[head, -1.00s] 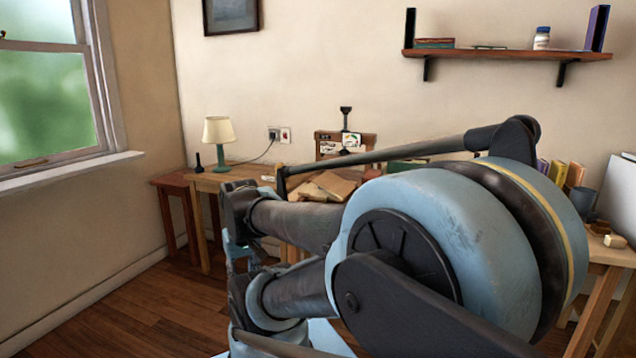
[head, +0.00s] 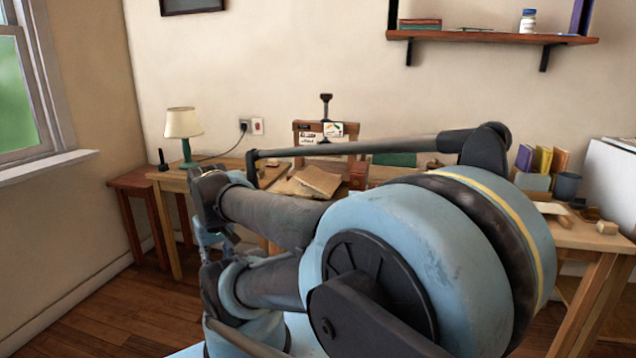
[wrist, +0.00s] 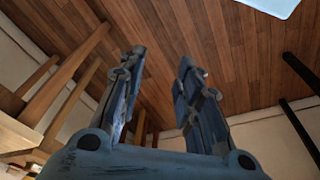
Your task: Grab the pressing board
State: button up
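Flat tan boards (head: 318,180) lie on the wooden worktable (head: 580,235), partly overlapping, behind my arm in the head view. I cannot tell for sure which of them is the pressing board. A wooden press (head: 345,132) with a dark screw handle stands behind them. My gripper (wrist: 162,60) is open and empty in the wrist view, with its two fingers apart over the wooden floor. It is low in front of the table, away from the boards. In the head view my arm hides most of it and part of the tabletop.
A lamp (head: 184,125) stands at the table's left end, beside a reddish stool (head: 132,182). Several books (head: 542,160), a dark cup (head: 567,186) and small blocks occupy the right end. A shelf (head: 490,37) hangs above. Table legs (wrist: 70,90) stand left in the wrist view.

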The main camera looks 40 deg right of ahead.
jog(key=w+d+r+m+g+h, duration=0.25)
jog(key=w+d+r+h, duration=0.2)
jog(key=w+d, duration=0.5)
jog(key=w+d+r+m+g+h, duration=0.25)
jog(key=w+d+r+h, duration=0.2)
jog(key=w+d, duration=0.5)
jog(key=w+d+r+m+g+h, duration=0.25)
jog(key=w+d+r, duration=0.35)
jog(key=w, duration=0.6)
jog(key=shift+n+g+h, duration=0.25)
jog(key=shift+g+h, duration=0.1)
jog(key=shift+h, duration=0.1)
jog(key=x, duration=1.3)
jog(key=shift+w+f, duration=0.2)
jog(key=shift+f, duration=0.15)
jog(key=shift+s+x, duration=0.1)
jog(key=shift+x, duration=1.2)
jog(key=shift+s+x, duration=0.15)
jog(key=shift+x, duration=1.15)
jog(key=shift+a+r, duration=0.1)
grip_shut()
